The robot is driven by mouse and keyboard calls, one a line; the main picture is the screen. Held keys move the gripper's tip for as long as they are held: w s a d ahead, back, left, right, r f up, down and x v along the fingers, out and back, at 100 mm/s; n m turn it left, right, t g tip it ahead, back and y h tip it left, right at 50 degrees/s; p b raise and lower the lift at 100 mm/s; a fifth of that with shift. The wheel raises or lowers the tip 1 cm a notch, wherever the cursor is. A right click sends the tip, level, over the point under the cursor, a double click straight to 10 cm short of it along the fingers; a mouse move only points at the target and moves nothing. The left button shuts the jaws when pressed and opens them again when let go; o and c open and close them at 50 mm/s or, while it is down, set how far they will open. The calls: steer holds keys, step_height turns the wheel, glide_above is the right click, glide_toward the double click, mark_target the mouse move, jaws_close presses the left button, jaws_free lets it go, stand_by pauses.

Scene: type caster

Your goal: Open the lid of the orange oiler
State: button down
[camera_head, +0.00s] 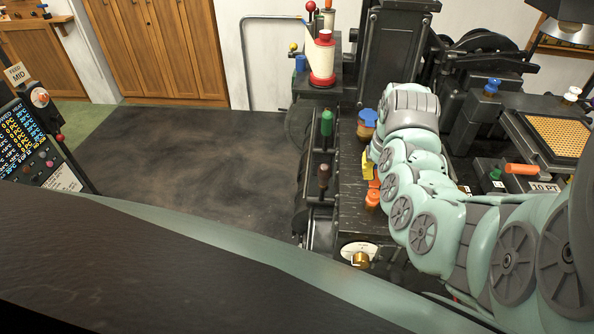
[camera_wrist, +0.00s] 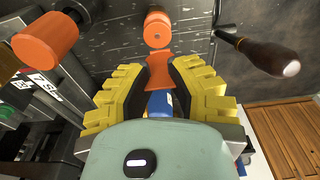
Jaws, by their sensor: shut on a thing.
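My gripper (camera_wrist: 160,85) has yellow and black fingers, shut on a flared orange part of the orange oiler (camera_wrist: 159,70). A round orange piece (camera_wrist: 157,29) with a small dark spot on its end lies just beyond the fingertips, with a narrow dark gap between in the wrist view. I cannot tell which piece is the lid. In the head view, a yellow finger of my gripper (camera_head: 368,166) shows at the dark machine bed, with the flared orange part (camera_head: 374,183) below it and the round orange piece (camera_head: 372,199) nearer. My arm hides the rest.
A dark-handled crank (camera_wrist: 258,56) is right of my fingers and a larger orange cylinder (camera_wrist: 45,40) is left in the wrist view. Green (camera_head: 327,122) and brown (camera_head: 323,176) handles line the machine's left side. Open floor lies left.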

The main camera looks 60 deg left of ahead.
steer(key=shift+w+a+f+g+h+b, duration=0.15)
steer(key=shift+w+f+g+h+b, duration=0.15)
steer(key=shift+b, duration=0.8)
steer(key=b, duration=0.2)
steer(key=h+b, duration=0.1)
steer(key=b, duration=0.1)
steer(key=shift+w+a+g+b, duration=0.15)
steer(key=shift+a+g+b, duration=0.1)
steer(key=shift+g+b, duration=0.15)
steer(key=shift+w+a+r+g+h+b, duration=0.2)
steer(key=shift+g+h+b, duration=0.25)
steer(key=shift+b, duration=1.55)
steer(key=shift+s, duration=0.1)
steer(key=c, duration=0.7)
jaws_free()
step_height(320, 180, up, 7)
steer(key=a, duration=0.1)
steer(key=shift+w+r, duration=0.2)
steer(key=shift+w, duration=0.1)
